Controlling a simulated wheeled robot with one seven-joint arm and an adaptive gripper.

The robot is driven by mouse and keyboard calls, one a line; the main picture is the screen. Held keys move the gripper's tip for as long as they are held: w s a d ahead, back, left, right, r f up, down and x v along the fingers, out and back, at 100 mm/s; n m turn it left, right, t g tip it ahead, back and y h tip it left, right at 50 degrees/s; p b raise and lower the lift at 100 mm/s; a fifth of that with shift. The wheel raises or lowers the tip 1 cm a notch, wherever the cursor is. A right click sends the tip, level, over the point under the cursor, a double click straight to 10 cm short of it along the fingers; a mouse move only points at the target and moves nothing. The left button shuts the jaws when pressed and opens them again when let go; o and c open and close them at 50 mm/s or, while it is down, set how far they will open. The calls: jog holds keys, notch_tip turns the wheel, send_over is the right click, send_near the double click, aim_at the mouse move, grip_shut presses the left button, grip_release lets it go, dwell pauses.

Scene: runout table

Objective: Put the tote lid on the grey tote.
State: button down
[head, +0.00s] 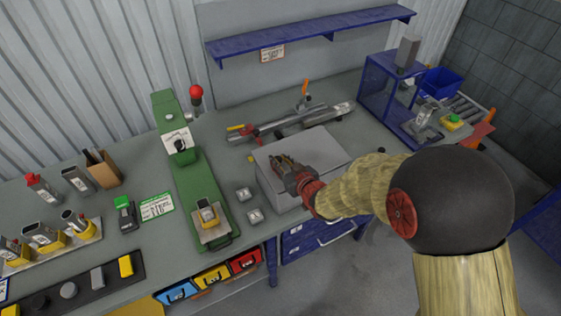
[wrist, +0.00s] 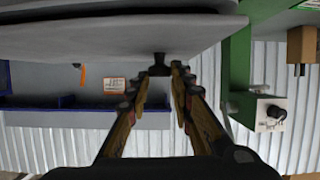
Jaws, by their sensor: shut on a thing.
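The tote lid (head: 316,146) is a flat light-grey plate with a small dark knob (wrist: 160,64), seen in the wrist view. My gripper (head: 281,165) is shut on this knob; its fingers also show in the wrist view (wrist: 160,72). The grey tote (head: 272,189) stands on the bench under the lid, its front side partly in view and its inside hidden. The lid lies over the tote's top. I cannot tell whether it rests on the rim all round or hangs slightly above it.
A green press (head: 187,165) and two small metal blocks (head: 249,205) stand left of the tote. Tools and metal bars (head: 290,122) lie behind it. A blue-framed guard (head: 390,95) stands at the right. A blue shelf (head: 310,35) is on the wall.

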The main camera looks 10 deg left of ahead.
jog(key=shift+f+b, duration=0.25)
jog(key=shift+b, duration=0.05)
jog(key=c, duration=1.5)
grip_release()
jog(key=shift+s, duration=0.1)
jog(key=v, duration=1.1)
jog(key=shift+s+d, duration=0.25)
jog(key=shift+s, duration=0.05)
